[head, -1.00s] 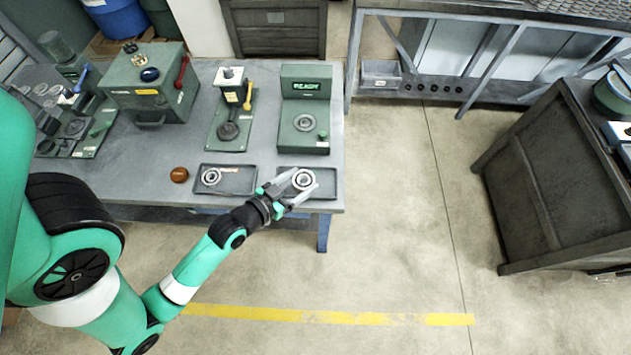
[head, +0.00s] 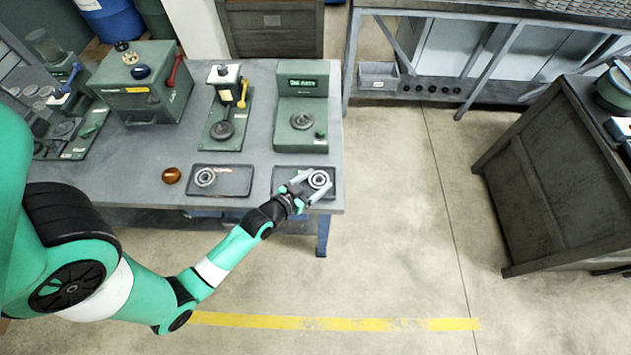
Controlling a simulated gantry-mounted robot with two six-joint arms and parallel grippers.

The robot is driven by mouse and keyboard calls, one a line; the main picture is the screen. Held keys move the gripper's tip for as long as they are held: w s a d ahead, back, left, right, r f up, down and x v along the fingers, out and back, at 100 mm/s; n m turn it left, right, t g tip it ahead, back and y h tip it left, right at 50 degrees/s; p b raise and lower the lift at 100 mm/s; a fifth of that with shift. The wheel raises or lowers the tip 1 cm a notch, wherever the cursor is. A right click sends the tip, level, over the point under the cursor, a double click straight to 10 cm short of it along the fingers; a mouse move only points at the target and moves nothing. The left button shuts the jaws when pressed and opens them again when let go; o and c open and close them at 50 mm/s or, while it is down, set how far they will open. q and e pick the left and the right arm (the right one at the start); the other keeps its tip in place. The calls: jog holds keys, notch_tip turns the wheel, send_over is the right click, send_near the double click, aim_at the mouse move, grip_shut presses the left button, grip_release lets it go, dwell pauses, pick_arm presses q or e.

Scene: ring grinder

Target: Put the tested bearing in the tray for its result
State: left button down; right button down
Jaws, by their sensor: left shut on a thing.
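My left gripper (head: 319,182) is shut on a silver ring-shaped bearing (head: 319,179), with one finger on either side of it. The bearing is over the right part of the right dark tray (head: 283,173). I cannot tell whether it touches the tray floor. The left dark tray (head: 236,182) holds another ring bearing (head: 205,177) in its left half. The green tester (head: 302,85) stands behind the right tray with a round seat (head: 301,120). Its lit display shows small green text that I cannot read. My right gripper is not in view.
A brown round knob-like object (head: 171,175) lies left of the left tray. Behind it stand a green press with a yellow lever (head: 243,93) and a green box with a red lever (head: 175,70). The bench's front edge is just before the trays.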

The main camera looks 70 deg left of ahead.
pick_arm(q)
jog(key=shift+f, duration=0.1)
grip_release()
jog(key=shift+r, duration=0.25)
jog(key=p+v, duration=0.1)
jog(key=v, duration=1.1)
jog(key=shift+f, duration=0.15)
